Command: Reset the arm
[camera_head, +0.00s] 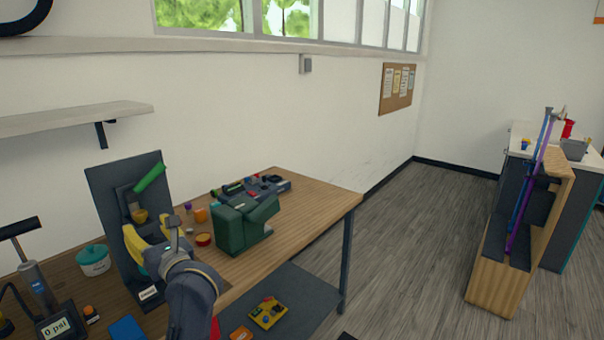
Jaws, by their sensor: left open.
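My left arm rises from the bottom of the head view. Its gripper (174,232) is open and appears empty, above the wooden workbench (315,196). It is in front of a dark upright panel (113,196) with a green handle (150,177) and a yellow part (134,240). The gripper overlaps the yellow part in the picture; I cannot tell whether they touch. My right gripper is not in view.
A green box-like device (246,224) stands right of the gripper. A pump with a gauge (55,326) and a teal pot (93,259) are at the left. A lower shelf (300,291) holds a yellow item (268,313). Open floor (410,240) lies right of the bench.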

